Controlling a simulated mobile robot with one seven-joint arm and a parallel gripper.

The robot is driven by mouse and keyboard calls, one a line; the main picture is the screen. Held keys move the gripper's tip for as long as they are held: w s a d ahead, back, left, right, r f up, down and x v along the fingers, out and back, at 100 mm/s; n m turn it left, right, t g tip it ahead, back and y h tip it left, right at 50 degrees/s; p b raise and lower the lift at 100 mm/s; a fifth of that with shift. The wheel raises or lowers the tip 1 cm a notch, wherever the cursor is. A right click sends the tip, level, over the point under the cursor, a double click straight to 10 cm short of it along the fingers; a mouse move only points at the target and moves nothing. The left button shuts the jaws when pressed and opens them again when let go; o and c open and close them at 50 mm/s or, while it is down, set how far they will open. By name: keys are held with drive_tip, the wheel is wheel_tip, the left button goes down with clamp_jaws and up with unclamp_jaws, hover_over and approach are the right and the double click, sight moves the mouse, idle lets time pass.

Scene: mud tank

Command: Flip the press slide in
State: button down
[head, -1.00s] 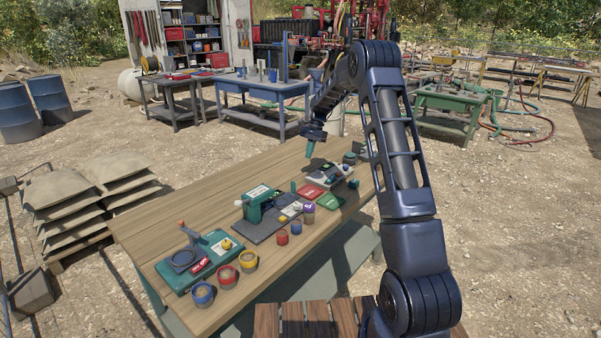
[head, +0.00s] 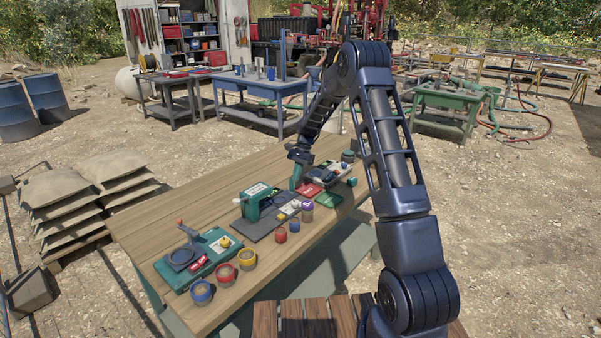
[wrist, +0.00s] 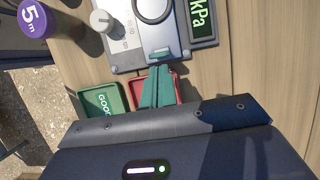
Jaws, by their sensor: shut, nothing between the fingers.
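My gripper (head: 295,184) is low over the far part of the wooden table, with its green fingers shut and empty. In the wrist view the fingers (wrist: 160,88) reach over the red tray toward the edge of a grey device (wrist: 135,50). In the head view the grey device (head: 328,174) lies just right of my gripper. A green press-like device (head: 258,203) on a dark base stands nearer. I cannot make out which part is the slide.
A red tray (wrist: 183,92) and a green tray (wrist: 103,99) marked GOOD lie beside the grey device. A purple-topped weight (wrist: 34,20) stands near them. A green-based device (head: 215,248) and several coloured cups stand at the near end.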

sight(290, 194)
drive_tip(key=shift+s+a, duration=0.15)
drive_tip(key=s+a, duration=0.6)
idle(0.3)
drive_tip(key=shift+s, duration=0.1)
drive_tip(key=w+d, duration=0.3)
drive_tip(key=shift+w+d, duration=0.1)
drive_tip(key=shift+w, duration=0.05)
drive_tip(key=v, duration=1)
